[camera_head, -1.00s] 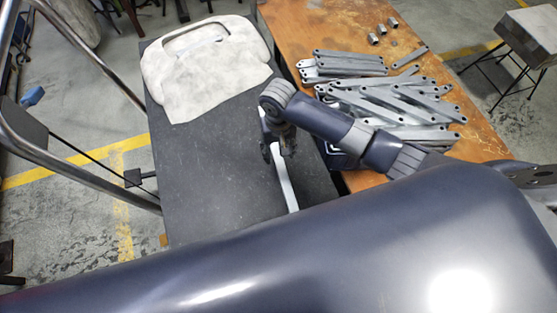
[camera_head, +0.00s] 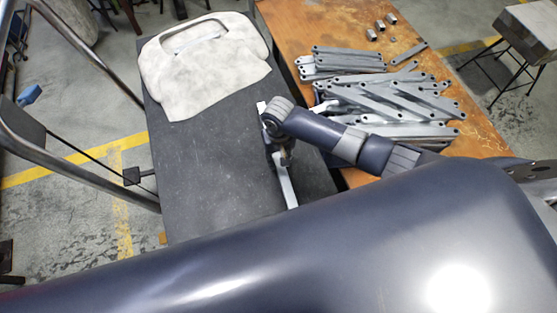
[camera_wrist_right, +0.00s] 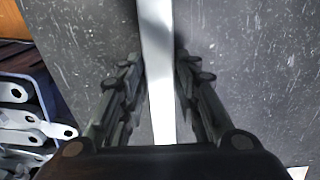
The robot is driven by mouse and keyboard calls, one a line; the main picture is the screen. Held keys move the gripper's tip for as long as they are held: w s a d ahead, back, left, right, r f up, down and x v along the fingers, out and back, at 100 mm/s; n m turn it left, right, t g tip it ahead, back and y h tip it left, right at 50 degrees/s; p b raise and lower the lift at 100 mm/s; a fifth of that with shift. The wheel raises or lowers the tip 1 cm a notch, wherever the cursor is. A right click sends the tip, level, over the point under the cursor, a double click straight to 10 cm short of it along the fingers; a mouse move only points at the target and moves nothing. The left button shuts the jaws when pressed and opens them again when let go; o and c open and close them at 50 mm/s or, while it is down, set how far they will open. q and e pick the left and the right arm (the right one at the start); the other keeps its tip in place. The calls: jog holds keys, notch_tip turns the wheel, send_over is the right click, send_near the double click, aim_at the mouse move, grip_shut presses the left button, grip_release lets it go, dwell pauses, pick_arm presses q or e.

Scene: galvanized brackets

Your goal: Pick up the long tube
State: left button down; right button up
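The long tube (camera_head: 287,187) is a straight, light grey bar lying on the dark grey mat. Its far end shows just beyond my right wrist. My right gripper (camera_head: 274,150) is over its middle and hides part of it. In the right wrist view the tube (camera_wrist_right: 158,70) runs between the two fingers of the right gripper (camera_wrist_right: 160,62). The fingers lie close along both its sides. Whether they press on it or leave a small gap cannot be told. My left gripper is not in view.
Several galvanized brackets (camera_head: 390,98) lie piled on the orange-brown table (camera_head: 285,18) right of the mat (camera_head: 215,165). Small metal pieces (camera_head: 380,25) stand behind them. A pale, worn panel with a slot (camera_head: 205,75) covers the mat's far end. The mat's left middle is clear.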

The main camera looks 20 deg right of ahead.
grip_shut()
jog(key=shift+r, duration=0.15)
